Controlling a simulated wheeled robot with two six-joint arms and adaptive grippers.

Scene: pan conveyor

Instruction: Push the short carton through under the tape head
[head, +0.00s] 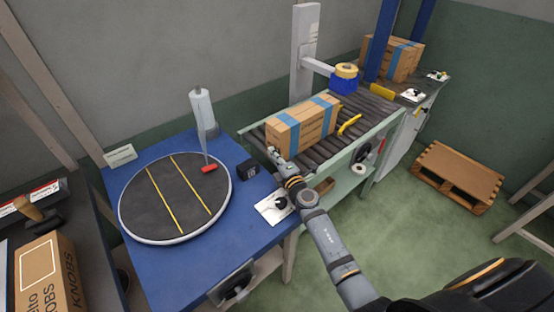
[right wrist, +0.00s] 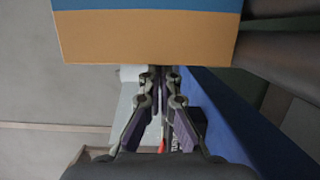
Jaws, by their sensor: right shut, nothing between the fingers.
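A brown carton (head: 298,124) with blue bands lies on the near end of the roller conveyor (head: 354,104). The tape head (head: 344,85), a blue block with a yellow roll (head: 347,70) on a grey post's arm, stands further along, above the rollers. The carton is on the near side of it. My right gripper (head: 274,155) is shut and empty at the carton's near end. In the right wrist view the fingertips (right wrist: 161,72) are at the edge of the carton (right wrist: 145,38); I cannot tell whether they touch it. My left gripper is not in view.
A blue table with a black turntable (head: 172,198) stands left of the conveyor. Another banded carton (head: 404,60) sits at the conveyor's far end. A yellow guide piece (head: 349,124) lies along the conveyor's front side. A wooden pallet (head: 458,176) is on the floor at the right.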

